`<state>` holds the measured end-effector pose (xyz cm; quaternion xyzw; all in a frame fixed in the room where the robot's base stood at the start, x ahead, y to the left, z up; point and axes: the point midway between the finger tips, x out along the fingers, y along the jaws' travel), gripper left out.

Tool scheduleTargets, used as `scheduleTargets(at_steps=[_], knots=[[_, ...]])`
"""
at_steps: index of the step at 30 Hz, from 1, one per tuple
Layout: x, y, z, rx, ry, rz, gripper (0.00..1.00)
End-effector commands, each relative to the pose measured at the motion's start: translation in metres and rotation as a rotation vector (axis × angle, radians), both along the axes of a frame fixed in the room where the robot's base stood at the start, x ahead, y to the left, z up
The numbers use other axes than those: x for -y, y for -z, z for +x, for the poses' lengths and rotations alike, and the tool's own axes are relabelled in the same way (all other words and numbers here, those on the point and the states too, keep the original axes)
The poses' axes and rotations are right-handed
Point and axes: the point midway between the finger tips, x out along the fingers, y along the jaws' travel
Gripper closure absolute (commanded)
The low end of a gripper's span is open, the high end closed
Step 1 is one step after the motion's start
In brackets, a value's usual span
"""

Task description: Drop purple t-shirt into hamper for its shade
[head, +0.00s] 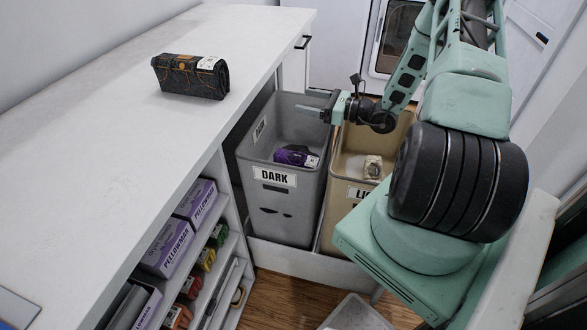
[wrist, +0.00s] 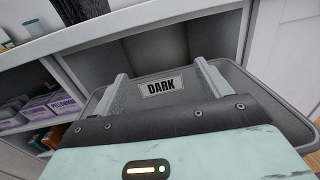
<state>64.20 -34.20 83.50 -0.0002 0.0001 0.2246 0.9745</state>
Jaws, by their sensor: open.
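A purple folded t-shirt (head: 297,156) lies inside the grey hamper (head: 283,215), which has a "DARK" label on its front. A beige hamper (head: 345,215) stands to its right, its label partly hidden and starting "LI". My gripper (head: 312,103) is above the grey hamper near its right rim, open and empty, apart from the t-shirt below. In the wrist view my gripper's two fingers (wrist: 161,76) are spread in front of the grey hamper's inner wall (wrist: 200,115), with a "DARK" label between them. The t-shirt is not visible there.
A dark rolled garment (head: 191,78) lies on the white counter (head: 100,130) to the left. A pale item (head: 373,167) lies in the beige hamper. Shelves below the counter hold purple boxes (head: 168,247) and small colourful items. My arm covers the right side.

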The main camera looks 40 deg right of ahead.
Motion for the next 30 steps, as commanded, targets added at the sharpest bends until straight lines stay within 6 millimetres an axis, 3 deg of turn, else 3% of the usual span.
scheduleTargets(at_steps=[5, 16, 30], knots=[[0.006, 0.0, -0.01, 0.0, 0.003, 0.0, 0.24], [0.03, 0.001, -0.06, 0.0, 0.003, 0.0, 0.24], [0.033, 0.0, -0.067, 0.001, 0.0, 0.0, 0.24]])
